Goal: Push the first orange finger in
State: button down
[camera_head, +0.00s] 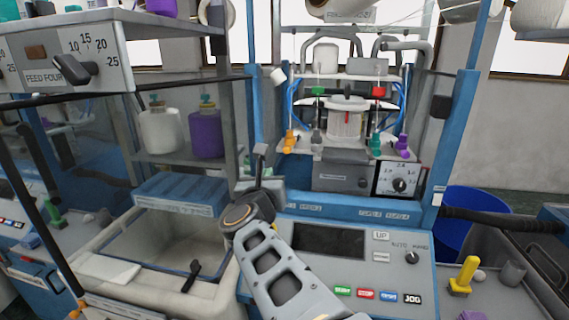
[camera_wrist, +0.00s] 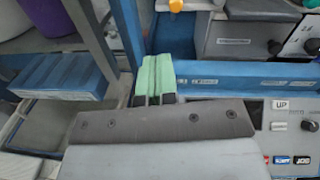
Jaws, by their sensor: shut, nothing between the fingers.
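A small orange finger (camera_head: 290,140) stands at the left front of the shelf on the knitting machine, above the blue beam. It is small in the head view, and I cannot tell how far in it sits. In the wrist view an orange piece (camera_wrist: 176,5) shows at the top edge, mostly cut off. My gripper (camera_wrist: 157,75) has green fingers pressed together, with nothing between them. In the head view my gripper (camera_head: 261,158) is below and to the left of the orange finger, apart from it.
Grey (camera_head: 316,138), teal (camera_head: 376,142) and purple (camera_head: 402,146) pieces share the shelf. A blue upright (camera_head: 263,110) is close to my gripper. The control panel (camera_head: 350,270) lies below, and a pale bin (camera_head: 110,235) is at left.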

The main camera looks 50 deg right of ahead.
aim_at(287, 152)
jog(key=w+d, duration=0.2)
jog(key=d, duration=0.2)
jog(key=w+d+m+p, duration=0.1)
jog(key=w+d, duration=0.1)
jog(key=d, duration=0.2)
jog(key=w+d+m+g, duration=0.1)
jog(key=w+d, duration=0.1)
jog(key=d, duration=0.3)
jog(key=shift+w+f+h+p, duration=0.15)
jog(key=shift+h+p, duration=0.15)
jog(key=shift+p, duration=0.1)
